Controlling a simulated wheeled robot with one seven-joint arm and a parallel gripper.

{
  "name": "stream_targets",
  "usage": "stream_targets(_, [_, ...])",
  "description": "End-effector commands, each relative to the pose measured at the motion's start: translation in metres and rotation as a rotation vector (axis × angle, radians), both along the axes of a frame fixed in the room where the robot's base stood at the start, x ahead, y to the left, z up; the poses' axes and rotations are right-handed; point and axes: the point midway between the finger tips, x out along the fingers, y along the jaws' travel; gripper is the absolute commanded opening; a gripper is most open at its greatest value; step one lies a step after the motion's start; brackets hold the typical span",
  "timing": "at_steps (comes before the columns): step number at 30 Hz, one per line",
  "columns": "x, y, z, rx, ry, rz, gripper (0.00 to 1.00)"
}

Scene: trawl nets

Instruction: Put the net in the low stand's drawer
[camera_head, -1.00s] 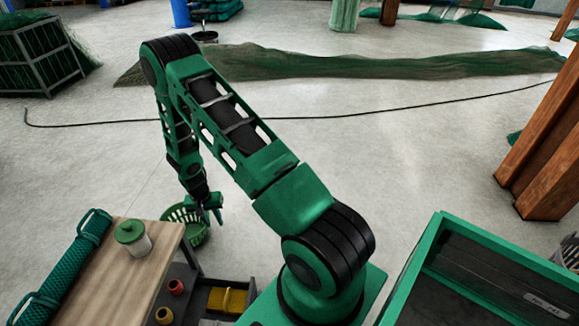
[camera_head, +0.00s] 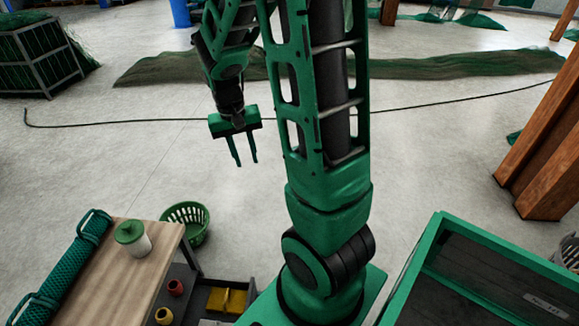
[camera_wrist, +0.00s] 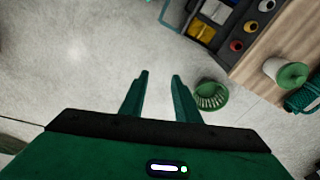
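A rolled green net (camera_head: 70,265) with a tied band near each end lies along the left side of the wooden table top (camera_head: 108,283). Its end also shows at the right edge of the wrist view (camera_wrist: 303,97). A low dark stand (camera_head: 187,271) is at the table's right side, with an open drawer-like tray (camera_head: 250,296) holding yellow items (camera_head: 227,301). The wrist view shows the tray too, with yellow and pale contents (camera_wrist: 202,28). My gripper (camera_head: 247,163) is open and empty, high above the floor and well away from net and stand.
A white jar with a green lid (camera_head: 131,234) stands on the table. Small red and yellow pots (camera_head: 176,287) sit on the dark stand. A green basket (camera_head: 187,222) is on the floor beside the table. A green-rimmed bin (camera_head: 437,222) is at the right. Open floor lies beyond.

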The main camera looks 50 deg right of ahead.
Motion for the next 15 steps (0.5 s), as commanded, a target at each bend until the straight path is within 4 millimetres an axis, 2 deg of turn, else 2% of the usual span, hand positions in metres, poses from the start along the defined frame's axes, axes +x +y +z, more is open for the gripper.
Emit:
stream_targets(1, [-0.013, 0.000, 0.014, 0.005, -0.006, 0.003, 0.29])
stream_targets(6, [-0.062, 0.004, 0.047, 0.031, -0.007, 0.022, 0.29])
stream_targets(15, [-0.148, 0.020, 0.083, 0.092, -0.017, 0.066, 0.29])
